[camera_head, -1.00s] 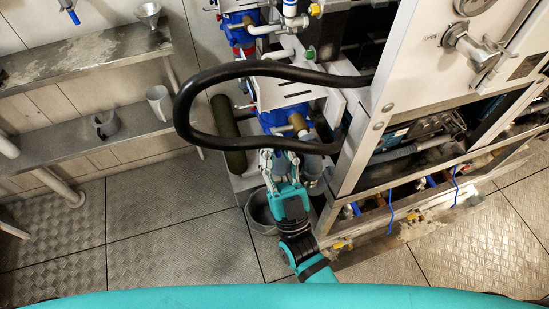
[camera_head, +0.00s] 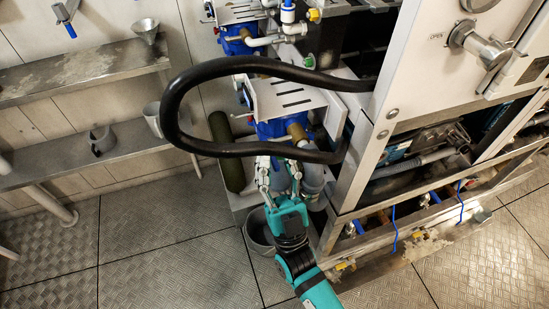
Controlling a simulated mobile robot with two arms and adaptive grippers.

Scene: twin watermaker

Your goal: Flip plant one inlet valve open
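My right gripper (camera_head: 279,167) reaches up from the bottom, below the blue pump (camera_head: 270,128) and beside a grey elbow pipe (camera_head: 313,178). Its two fingers stand apart, with a grey-blue part showing between them. I cannot tell whether they touch it. No label marks the plant one inlet valve. Small blue valve handles (camera_head: 358,227) show low on the rack at the right, and another blue-handled valve (camera_head: 68,25) is on the wall at top left. Anything behind the gripper is hidden. My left gripper is out of view.
A thick black hose (camera_head: 166,115) loops over the pump, just above my gripper. A grey bucket (camera_head: 257,232) stands on the floor beside my wrist. The white-panelled rack (camera_head: 390,90) blocks the right. Metal shelves (camera_head: 80,72) hang at left; the floor at lower left is clear.

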